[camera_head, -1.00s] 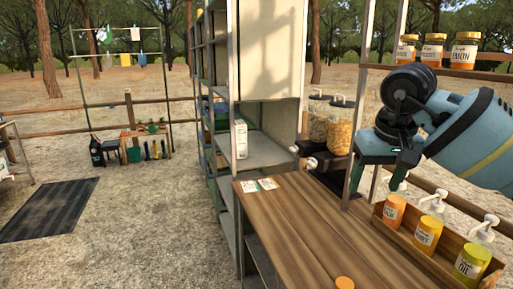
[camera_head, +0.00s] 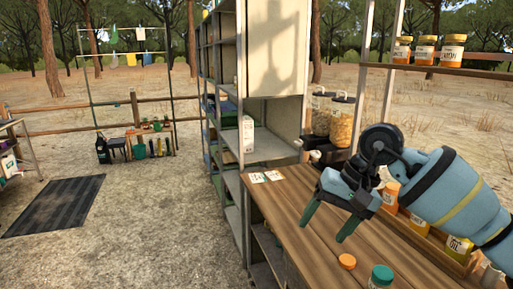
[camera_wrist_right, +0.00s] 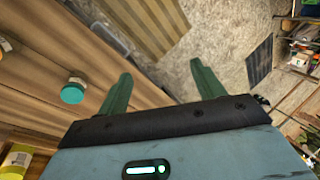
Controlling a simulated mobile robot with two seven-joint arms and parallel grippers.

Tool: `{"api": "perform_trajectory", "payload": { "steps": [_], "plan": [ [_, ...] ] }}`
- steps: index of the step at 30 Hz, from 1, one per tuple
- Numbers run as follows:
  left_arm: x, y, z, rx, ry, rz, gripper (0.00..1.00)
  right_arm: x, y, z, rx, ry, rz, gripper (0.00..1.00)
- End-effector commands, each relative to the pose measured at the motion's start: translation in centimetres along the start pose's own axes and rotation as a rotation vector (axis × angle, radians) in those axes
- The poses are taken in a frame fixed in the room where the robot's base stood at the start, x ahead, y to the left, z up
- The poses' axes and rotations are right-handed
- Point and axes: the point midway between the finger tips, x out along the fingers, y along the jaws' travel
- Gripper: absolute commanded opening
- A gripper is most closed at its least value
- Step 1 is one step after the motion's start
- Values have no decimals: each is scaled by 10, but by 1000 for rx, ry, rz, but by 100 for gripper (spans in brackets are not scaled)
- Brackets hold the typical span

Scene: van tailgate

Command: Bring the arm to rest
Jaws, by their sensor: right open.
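My right gripper (camera_head: 327,217) hangs over the wooden counter (camera_head: 290,195), pointing down and to the left, its two green fingers spread apart with nothing between them. In the right wrist view the open fingers of my right gripper (camera_wrist_right: 163,85) also show, with floor and the counter's edge beyond them. My right arm (camera_head: 445,190) comes in from the right. My left gripper is in neither view.
An orange lid (camera_head: 347,261) and a teal-capped jar (camera_head: 381,277) stand on the counter near the gripper. A wooden box (camera_head: 447,257) with several bottles is behind my forearm. A metal shelf unit (camera_head: 243,180) stands left of the counter. Open ground lies farther left.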

Motion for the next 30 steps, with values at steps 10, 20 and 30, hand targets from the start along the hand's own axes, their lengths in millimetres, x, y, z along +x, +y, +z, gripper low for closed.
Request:
{"api": "perform_trajectory", "payload": {
  "steps": [10, 20, 30],
  "plan": [
    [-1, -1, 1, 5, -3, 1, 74, 99, -69, 81, 509, -490, -518, 68],
    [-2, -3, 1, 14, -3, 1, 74, 121, -93, 115, 1225, -1108, -868, 68],
    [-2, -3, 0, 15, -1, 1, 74, 156, -34, 104, 2057, -1846, -1048, 68]
  ]
}}
